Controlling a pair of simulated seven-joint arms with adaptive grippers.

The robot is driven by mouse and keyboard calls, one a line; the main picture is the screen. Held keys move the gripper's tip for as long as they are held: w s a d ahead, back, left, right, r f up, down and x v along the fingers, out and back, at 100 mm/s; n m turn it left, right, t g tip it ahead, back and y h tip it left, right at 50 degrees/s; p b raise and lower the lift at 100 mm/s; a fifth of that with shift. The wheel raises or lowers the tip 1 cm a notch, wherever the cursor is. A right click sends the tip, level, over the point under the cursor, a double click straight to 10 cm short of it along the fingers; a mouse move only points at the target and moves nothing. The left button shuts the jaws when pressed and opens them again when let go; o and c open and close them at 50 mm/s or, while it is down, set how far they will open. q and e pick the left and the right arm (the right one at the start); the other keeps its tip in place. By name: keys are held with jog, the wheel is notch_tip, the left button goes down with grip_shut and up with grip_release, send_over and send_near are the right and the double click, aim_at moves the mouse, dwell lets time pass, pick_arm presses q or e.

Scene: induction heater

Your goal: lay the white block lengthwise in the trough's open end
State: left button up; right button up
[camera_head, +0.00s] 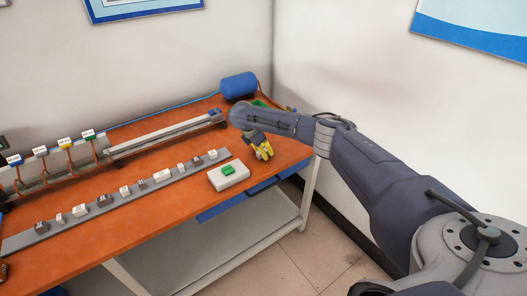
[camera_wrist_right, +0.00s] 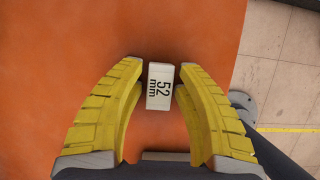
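The white block (camera_wrist_right: 160,86), marked "52 mm", lies on the orange table between the two yellow fingers of my right gripper (camera_wrist_right: 158,72). A narrow gap shows between each finger and the block, so the gripper is open around it. In the head view my right gripper (camera_head: 263,152) points down near the table's right end, and the block cannot be made out there. The long light trough (camera_head: 165,138) runs along the back of the table, left of my right gripper. My left gripper is in neither view.
A grey strip (camera_head: 70,222) with several white and brown blocks runs along the front. A white box with a green button (camera_head: 229,170) stands close to my right gripper. A blue cylinder (camera_head: 239,85) stands at the back right. Several labelled coloured clamps stand at the left.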

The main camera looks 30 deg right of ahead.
jog(key=shift+o, duration=0.6)
jog(key=shift+r, duration=0.25)
jog(key=v, duration=1)
jog(key=shift+r, duration=0.4)
jog(key=o, duration=0.7)
jog(key=shift+a+r, duration=0.35)
jog(key=shift+r, duration=0.1)
